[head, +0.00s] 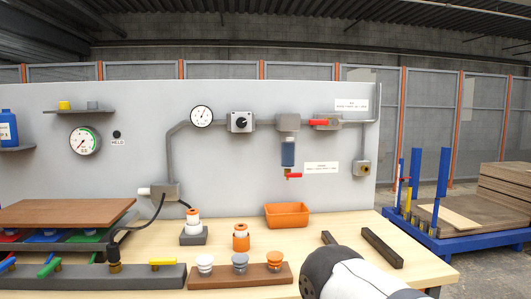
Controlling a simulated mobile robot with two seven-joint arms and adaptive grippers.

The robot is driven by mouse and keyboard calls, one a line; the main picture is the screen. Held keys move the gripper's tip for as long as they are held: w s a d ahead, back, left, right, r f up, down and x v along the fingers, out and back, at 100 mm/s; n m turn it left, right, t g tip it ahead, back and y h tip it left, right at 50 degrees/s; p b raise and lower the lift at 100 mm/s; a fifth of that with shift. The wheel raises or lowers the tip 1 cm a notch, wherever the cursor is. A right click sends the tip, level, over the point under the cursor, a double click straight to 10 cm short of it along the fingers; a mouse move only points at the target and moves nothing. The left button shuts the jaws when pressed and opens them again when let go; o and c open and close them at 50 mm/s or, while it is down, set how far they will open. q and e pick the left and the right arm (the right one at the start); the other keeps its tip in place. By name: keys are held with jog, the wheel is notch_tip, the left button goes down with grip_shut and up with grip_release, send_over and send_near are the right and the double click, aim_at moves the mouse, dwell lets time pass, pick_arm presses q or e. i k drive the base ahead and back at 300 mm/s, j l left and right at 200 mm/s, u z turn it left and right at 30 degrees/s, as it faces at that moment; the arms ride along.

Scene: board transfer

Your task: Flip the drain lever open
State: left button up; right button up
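A small red lever (293,176) sits on a brass fitting under a filter with a blue bowl (288,153) on the grey panel (230,160). This lever lies roughly horizontal, pointing right. A second red lever (319,122) lies horizontal on a valve higher up and to the right. An orange bin (287,215) stands on the bench below the filter. A white and dark link of my arm comes in at the bottom right. Neither gripper is in view, and nothing of mine touches the levers.
The wooden bench (340,225) holds white and orange parts, a brown block (240,276) and dark bars (382,247). A black hose (150,220) runs to a fitting at the left. A blue cart (430,243) stands to the right. Air before the panel is clear.

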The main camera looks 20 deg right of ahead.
aim_at(289, 174)
jog(key=i+z, duration=0.15)
jog(key=z, duration=0.2)
jog(key=i+l+z, duration=0.1)
jog(key=z, duration=0.3)
jog(key=i+z, duration=0.2)
jog(key=z, duration=0.15)
